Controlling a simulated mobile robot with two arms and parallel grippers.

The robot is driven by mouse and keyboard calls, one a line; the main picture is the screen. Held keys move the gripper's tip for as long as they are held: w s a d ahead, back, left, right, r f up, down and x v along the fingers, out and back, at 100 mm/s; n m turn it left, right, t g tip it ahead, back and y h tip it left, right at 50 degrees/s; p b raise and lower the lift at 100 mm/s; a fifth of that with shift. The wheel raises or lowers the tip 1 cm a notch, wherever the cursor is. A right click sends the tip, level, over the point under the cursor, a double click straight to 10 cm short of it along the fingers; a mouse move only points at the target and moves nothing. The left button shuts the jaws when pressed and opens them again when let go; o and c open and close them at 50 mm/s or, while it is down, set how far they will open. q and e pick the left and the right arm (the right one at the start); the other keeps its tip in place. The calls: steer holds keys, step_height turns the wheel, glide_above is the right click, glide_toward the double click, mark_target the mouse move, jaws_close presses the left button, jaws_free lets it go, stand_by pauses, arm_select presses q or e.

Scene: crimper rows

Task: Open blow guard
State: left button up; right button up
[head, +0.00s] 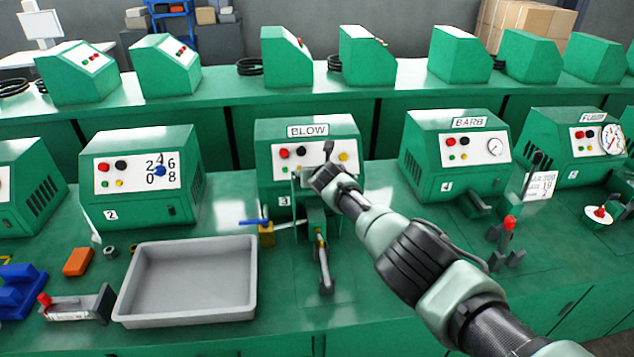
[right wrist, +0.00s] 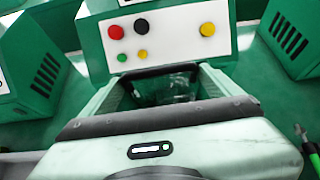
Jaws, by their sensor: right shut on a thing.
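The blow machine (head: 308,155) is a green box labelled BLOW, with a white front panel of red, black, green and yellow buttons. It also shows in the right wrist view (right wrist: 180,30). My right gripper (head: 316,178) is at the front of this machine, just below the panel, and is shut on the guard. The gripper and wrist hide most of the guard, so how far it stands open cannot be told. My left gripper is not in view.
A grey tray (head: 190,316) lies on the green bench to the left. A blue-handled brass valve (head: 266,233) and a metal fixture (head: 322,262) stand in front of the machine.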

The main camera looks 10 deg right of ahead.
steer(key=shift+w+d+r, duration=0.15)
steer(key=shift+w+r, duration=0.1)
steer(key=shift+w, duration=0.1)
steer(key=shift+w+r, duration=0.1)
steer(key=shift+r, duration=0.1)
steer(key=o, duration=1.8)
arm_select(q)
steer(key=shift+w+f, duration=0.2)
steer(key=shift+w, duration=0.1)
arm_select(e)
steer(key=shift+s+d, duration=0.15)
steer(key=shift+s, duration=0.15)
steer(key=shift+r+p, duration=0.25)
steer(key=shift+p, duration=0.35)
steer(key=p+v, duration=0.2)
steer(key=p, duration=0.1)
steer(key=shift+s+r, duration=0.1)
steer(key=shift+s, duration=0.4)
steer(key=shift+p+v, duration=0.6)
steer(key=shift+v, duration=0.3)
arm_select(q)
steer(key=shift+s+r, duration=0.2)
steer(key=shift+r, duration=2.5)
arm_select(e)
steer(key=shift+v, duration=1.4)
